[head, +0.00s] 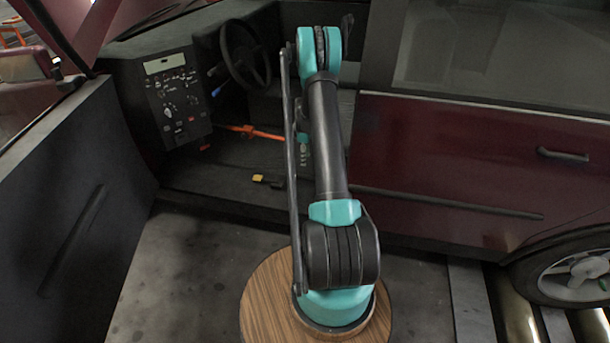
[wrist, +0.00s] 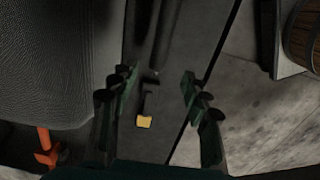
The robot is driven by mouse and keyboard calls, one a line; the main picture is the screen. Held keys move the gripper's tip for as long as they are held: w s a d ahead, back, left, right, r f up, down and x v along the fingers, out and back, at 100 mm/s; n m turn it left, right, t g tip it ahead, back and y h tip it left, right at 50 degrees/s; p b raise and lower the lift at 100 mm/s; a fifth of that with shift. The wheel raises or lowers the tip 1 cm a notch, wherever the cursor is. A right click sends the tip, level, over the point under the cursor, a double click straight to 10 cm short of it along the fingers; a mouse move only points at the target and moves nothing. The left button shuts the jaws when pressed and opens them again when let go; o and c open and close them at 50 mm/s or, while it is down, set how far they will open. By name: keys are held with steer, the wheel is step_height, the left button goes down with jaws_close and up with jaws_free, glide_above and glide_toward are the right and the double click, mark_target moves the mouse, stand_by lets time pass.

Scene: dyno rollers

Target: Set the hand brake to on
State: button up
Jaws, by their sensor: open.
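A yellow-tipped dark lever (head: 257,177) is low inside the open car doorway, near the sill. In the wrist view its yellow tip (wrist: 144,121) and black stem show between my fingers in the picture, apparently beyond them. An orange bar (head: 250,131) lies farther inside, below the steering wheel; an orange part also shows at the lower left of the wrist view (wrist: 44,148). Neither is labelled, so I cannot tell for sure which is the hand brake. My gripper (wrist: 158,82) is open and empty. In the head view it is mostly hidden behind my arm.
The steering wheel (head: 245,53) and a switch panel (head: 175,98) are at the left of the cabin. A dark seat (wrist: 55,60) lies left of my fingers. The open door (head: 75,215) and the closed red rear door (head: 450,160) flank the opening.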

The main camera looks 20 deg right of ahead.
mark_target(305, 175)
step_height(305, 175, down, 11)
steer(key=shift+r, duration=0.1)
stand_by(0.3)
jaws_close()
stand_by(0.4)
